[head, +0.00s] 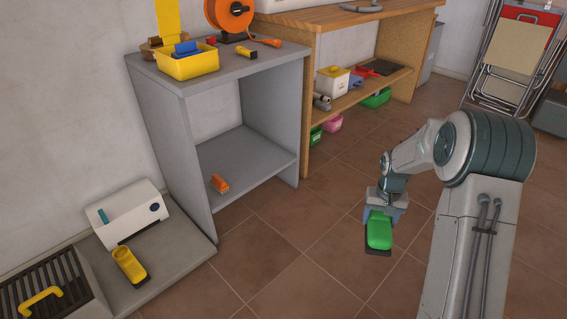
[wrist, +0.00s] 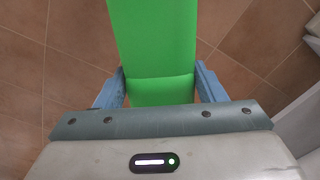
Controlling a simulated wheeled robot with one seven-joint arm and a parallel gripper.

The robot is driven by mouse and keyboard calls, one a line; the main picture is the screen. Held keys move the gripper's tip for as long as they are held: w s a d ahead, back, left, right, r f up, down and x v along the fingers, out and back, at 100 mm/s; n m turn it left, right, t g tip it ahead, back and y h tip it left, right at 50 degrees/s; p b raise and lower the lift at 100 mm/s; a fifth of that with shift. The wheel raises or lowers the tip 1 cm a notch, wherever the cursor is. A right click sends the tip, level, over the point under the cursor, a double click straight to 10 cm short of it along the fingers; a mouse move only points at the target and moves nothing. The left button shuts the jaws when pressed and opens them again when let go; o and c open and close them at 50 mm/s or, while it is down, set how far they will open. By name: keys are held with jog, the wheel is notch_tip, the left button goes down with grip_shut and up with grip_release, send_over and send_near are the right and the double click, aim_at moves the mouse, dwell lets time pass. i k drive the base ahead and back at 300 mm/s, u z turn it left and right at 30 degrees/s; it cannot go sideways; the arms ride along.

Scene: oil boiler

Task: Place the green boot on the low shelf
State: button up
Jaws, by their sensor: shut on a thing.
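The green boot (head: 379,230) has a dark sole and hangs above the tiled floor at the end of my arm. My gripper (head: 381,207) is shut on it. In the wrist view the boot (wrist: 152,40) fills the space between the blue fingers of my gripper (wrist: 160,82), and its far end runs out of the picture. The grey shelf unit stands to the left of my gripper, with an inner low shelf (head: 252,160) near the floor. An orange item (head: 220,183) lies near that shelf's front left edge. Floor separates the boot from the shelf.
The unit's top (head: 225,68) holds a yellow box (head: 188,66), an orange reel (head: 229,18) and small items. A low grey platform (head: 180,250) at left carries a yellow boot-like item (head: 129,266) and a white box (head: 125,214). A wooden bench (head: 335,22) stands behind.

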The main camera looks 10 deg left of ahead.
aim_at(250, 170)
jog(key=z, duration=0.15)
jog(key=i, duration=0.6)
jog(key=u, duration=0.7)
jog(key=i, duration=0.6)
jog(key=u, duration=0.75)
jog(key=i, duration=0.55)
